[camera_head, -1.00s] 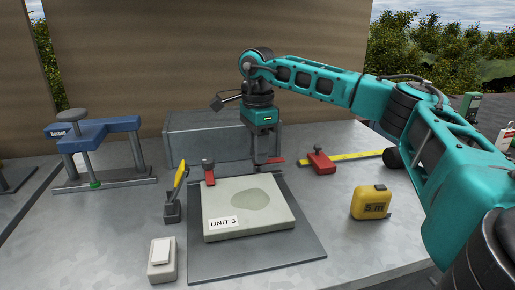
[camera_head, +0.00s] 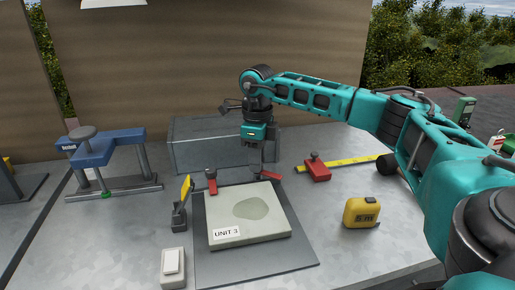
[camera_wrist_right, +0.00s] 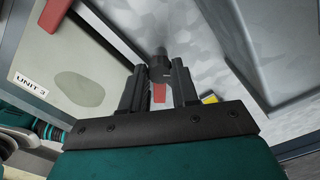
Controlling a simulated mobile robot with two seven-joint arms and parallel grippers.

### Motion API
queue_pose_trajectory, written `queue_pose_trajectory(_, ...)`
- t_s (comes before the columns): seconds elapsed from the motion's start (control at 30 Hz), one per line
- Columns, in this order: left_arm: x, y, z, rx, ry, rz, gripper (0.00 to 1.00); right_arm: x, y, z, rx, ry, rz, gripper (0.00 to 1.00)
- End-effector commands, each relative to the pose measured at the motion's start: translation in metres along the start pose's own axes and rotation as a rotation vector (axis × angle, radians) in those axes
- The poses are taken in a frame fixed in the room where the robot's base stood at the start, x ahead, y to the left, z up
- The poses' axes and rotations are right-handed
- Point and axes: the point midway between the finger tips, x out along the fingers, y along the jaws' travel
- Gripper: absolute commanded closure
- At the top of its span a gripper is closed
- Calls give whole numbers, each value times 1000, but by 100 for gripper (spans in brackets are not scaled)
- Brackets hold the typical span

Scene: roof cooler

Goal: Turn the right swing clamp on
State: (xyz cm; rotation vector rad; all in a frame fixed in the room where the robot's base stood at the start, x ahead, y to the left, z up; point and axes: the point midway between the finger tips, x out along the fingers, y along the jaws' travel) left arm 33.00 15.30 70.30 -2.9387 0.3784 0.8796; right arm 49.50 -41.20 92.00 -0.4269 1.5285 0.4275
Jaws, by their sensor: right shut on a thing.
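The right swing clamp has a red arm (camera_head: 273,176) and stands at the far right corner of the UNIT 3 plate (camera_head: 222,236). My right gripper (camera_head: 262,168) comes down on this clamp from above and is shut on its dark knob. In the right wrist view the knob (camera_wrist_right: 160,66) sits between the fingertips, and the red arm (camera_wrist_right: 159,93) shows between the fingers. In the head view the arm points to the right, partly hidden by the fingers. The left swing clamp (camera_head: 211,182) is red and stands at the plate's far left. My left gripper is not in view.
A yellow-handled toggle clamp (camera_head: 182,205) and a white switch box (camera_head: 173,268) stand left of the plate. A grey block (camera_head: 200,150) is behind it. A blue press (camera_head: 105,150) stands far left.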

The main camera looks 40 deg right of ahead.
Motion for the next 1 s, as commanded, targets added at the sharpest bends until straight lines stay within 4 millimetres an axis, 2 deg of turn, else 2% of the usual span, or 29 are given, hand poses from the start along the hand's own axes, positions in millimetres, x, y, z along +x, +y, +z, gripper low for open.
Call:
queue_pose_trajectory(0.6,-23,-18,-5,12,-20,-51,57,-3,0,0,562,1,1,100)
queue_pose_trajectory(1.0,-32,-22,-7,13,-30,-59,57,-1,0,0,770,-1,0,100)
